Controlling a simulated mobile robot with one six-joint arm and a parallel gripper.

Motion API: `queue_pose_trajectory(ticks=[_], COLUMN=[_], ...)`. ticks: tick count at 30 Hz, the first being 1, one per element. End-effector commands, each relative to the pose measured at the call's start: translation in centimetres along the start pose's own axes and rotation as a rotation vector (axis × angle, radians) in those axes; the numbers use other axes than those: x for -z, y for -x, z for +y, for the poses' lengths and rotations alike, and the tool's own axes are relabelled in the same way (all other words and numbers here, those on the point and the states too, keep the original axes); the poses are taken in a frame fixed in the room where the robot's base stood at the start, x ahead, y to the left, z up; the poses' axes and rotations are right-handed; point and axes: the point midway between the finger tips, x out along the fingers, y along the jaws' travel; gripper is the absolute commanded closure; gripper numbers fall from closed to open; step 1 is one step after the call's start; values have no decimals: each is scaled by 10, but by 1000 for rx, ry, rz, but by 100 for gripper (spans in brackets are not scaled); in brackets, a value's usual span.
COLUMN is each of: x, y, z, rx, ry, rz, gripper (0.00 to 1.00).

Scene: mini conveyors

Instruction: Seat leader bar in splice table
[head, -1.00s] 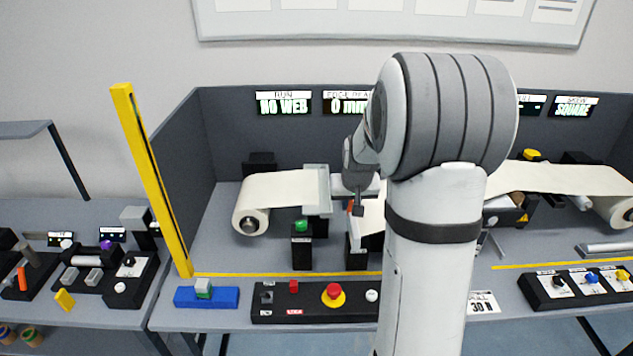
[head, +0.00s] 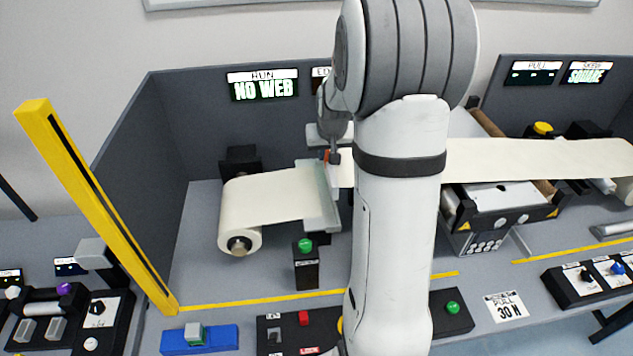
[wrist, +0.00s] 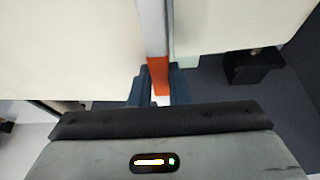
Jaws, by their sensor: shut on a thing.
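The leader bar is a narrow pale bar with an orange end (wrist: 159,72); its orange end also shows small in the head view (head: 326,155). My gripper (wrist: 158,92) is shut on that orange end, one dark finger on each side. The splice table (head: 318,196) is a grey-green plate beside the left roll, with cream web (head: 270,191) running onto it. In the head view my gripper (head: 331,158) is at the plate's upper right edge. My arm hides the bar's far part; I cannot tell whether the bar touches the table.
The cream roll (head: 240,230) is left of the table. A green-button post (head: 306,262) stands in front. A yellow upright (head: 90,200) is at the left. More web (head: 540,158) runs at the right. The "RUN" display (head: 264,86) reads NO WEB.

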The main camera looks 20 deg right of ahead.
Motion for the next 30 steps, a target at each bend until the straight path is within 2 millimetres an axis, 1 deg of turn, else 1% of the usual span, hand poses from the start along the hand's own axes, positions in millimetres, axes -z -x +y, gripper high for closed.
queue_pose_trajectory(ticks=[1, 6, 11, 18, 20, 27, 30], x=[-5, -16, -21, -36, -37, -36, -37], y=[-11, -38, -50, -86, -89, -87, -90], z=[-1, -4, -6, -7, -7, -7, -7], rx=[1, 4, 5, 5, 6, 6, 6], ry=[3, 8, 10, 12, 12, 13, 13], rz=[-1, -3, -1, -1, -1, 0, 0], gripper=[100, 100, 100, 100, 100, 100, 100])
